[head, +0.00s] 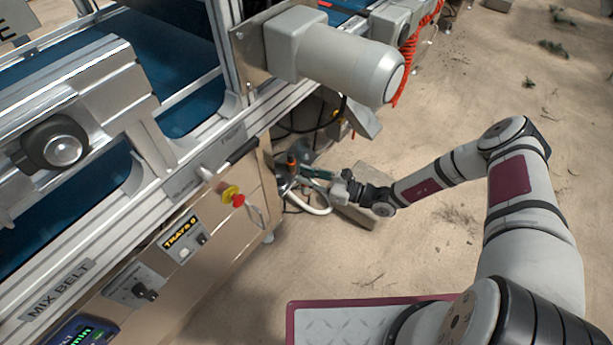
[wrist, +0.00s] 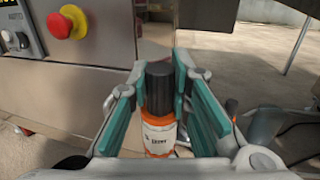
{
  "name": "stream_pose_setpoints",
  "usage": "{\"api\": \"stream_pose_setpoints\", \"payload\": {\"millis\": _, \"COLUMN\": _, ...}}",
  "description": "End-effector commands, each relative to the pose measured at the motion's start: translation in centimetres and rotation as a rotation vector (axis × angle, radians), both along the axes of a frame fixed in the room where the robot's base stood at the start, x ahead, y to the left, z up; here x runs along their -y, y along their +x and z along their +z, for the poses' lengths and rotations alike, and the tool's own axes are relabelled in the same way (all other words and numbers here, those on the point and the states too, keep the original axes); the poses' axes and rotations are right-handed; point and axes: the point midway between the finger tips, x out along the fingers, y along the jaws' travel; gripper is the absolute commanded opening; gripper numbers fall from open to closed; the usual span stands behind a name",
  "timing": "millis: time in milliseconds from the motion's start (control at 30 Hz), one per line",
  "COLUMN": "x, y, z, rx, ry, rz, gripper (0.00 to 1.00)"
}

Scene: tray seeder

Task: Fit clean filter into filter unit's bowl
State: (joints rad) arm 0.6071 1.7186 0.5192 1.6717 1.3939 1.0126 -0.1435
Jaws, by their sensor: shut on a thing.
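My gripper (wrist: 160,75) is shut on an orange bottle-like container with a black cap (wrist: 159,88). In the wrist view the green-padded fingers press on both sides of the cap. The orange body (wrist: 158,137) hangs below, upright, with a pale label too small to read. In the head view my gripper (head: 304,171) is low beside the machine cabinet, with the small orange body (head: 291,158) at its tips. I cannot make out a clean filter, or a filter unit with its bowl, for certain in either view.
The machine cabinet (head: 222,235) stands close to the left of my gripper, with a red emergency button (head: 238,200) on it. A pale hose (head: 318,211) and a flat block (head: 365,215) lie near my gripper. Open sandy floor (head: 450,235) is to the right.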

Motion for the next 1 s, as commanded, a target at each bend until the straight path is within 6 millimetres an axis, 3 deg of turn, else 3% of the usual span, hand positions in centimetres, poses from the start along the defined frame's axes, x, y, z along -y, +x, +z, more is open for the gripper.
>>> {"api": "stream_pose_setpoints", "payload": {"millis": 1000, "x": -0.2, "y": 10.2, "z": -0.4, "rx": 0.004, "ry": -0.002, "rz": 0.001, "gripper": 0.00}}
